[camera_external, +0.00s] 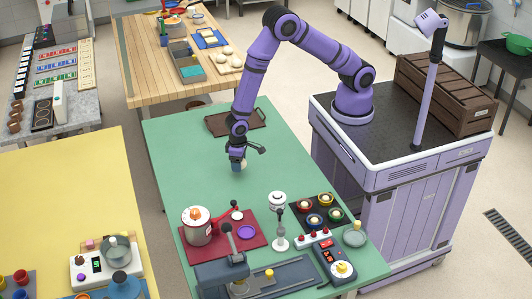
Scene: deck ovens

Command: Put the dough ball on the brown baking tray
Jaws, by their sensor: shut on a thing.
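The brown baking tray (222,128) lies flat near the far end of the green table, and its visible surface looks empty. My gripper (238,169) points down over the green table, nearer the camera than the tray. It is shut on a small pale round thing, which looks like the dough ball (243,166). The fingers partly hide the ball. The ball is low over the table and clear of the tray; I cannot tell whether it touches the table.
A red mat (255,242) with a pot (197,226), a white stand (279,227), a dark tray (300,205) of coloured rings and a blue-grey press (222,274) fill the near end. The table between the tray and the red mat is clear. Pale rounds (228,50) lie on the wooden table behind.

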